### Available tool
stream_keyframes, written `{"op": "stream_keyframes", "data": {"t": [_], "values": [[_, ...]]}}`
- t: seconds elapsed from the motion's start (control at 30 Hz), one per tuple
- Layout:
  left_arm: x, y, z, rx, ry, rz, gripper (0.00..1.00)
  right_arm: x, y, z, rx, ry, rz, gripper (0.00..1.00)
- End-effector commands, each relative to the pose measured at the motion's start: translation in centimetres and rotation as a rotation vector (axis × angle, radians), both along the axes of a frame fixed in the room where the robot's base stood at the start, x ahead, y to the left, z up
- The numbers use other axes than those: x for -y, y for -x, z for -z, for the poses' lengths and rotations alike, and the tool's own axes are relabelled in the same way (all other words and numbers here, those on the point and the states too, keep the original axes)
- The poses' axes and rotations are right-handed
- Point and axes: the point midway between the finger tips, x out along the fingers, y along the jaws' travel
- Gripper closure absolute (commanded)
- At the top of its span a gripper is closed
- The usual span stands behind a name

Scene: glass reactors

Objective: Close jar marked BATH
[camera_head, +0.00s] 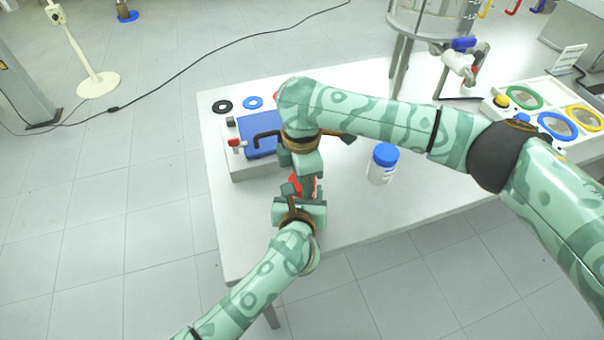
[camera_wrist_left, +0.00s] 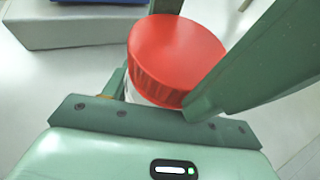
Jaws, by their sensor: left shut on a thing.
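A red-lidded jar (camera_wrist_left: 175,50) fills the middle of the left wrist view, with a little of its pale body under the lid. In the head view only a bit of its red (camera_head: 308,186) shows between the arms. My left gripper (camera_head: 303,192) is shut on this jar. My right gripper (camera_head: 306,164) is just beyond it, its wrist pointing down at it; its fingers are mostly hidden. A white jar with a blue lid (camera_head: 383,162) stands upright to the right, apart from both grippers. Its label is too small to read, and no BATH marking is legible.
A grey device with a blue top (camera_head: 258,137) stands at the table's left, with black (camera_head: 222,106) and blue (camera_head: 253,102) rings behind it. A glass reactor (camera_head: 425,18) stands at the back. A tray with coloured rings (camera_head: 535,112) is at right. The front right table (camera_head: 440,196) is clear.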

Motion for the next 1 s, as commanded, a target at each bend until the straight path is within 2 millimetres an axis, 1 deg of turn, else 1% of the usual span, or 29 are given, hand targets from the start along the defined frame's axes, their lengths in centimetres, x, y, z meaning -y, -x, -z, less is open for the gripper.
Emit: {"op": "stream_keyframes", "data": {"t": [0.03,0.07,0.1,0.13,0.4,0.47,0.7,0.83,1.0], "values": [[0.0,0.0,0.1,-0.001,0.000,0.000,1.00,0.0,0.0,0.0,0.001,0.001,0.000,0.75],[0.0,0.0,0.1,-0.001,0.000,0.000,1.00,0.0,0.0,0.0,0.001,0.001,0.000,0.45],[0.0,0.0,0.1,-0.001,0.000,0.000,1.00,0.0,0.0,0.0,0.001,0.001,-0.001,0.34],[0.0,0.0,0.1,-0.001,0.000,0.000,1.00,0.0,0.0,0.0,0.001,0.001,-0.001,0.26],[0.0,0.0,0.1,-0.001,0.000,-0.001,1.00,0.0,0.0,-0.1,0.000,0.000,-0.003,0.26],[0.0,0.0,0.1,-0.001,0.000,-0.001,1.00,0.0,0.0,-0.6,0.001,-0.001,-0.003,0.26],[0.0,0.0,0.1,-0.001,0.000,-0.001,1.00,0.0,-0.1,-3.8,0.002,-0.001,-0.004,0.26],[0.0,0.0,0.1,-0.001,0.000,-0.001,1.00,0.0,0.0,-4.5,0.001,0.000,-0.002,0.26],[0.0,0.0,0.0,-0.001,0.000,-0.001,1.00,0.0,0.0,-4.5,0.000,0.000,-0.002,0.26]]}}
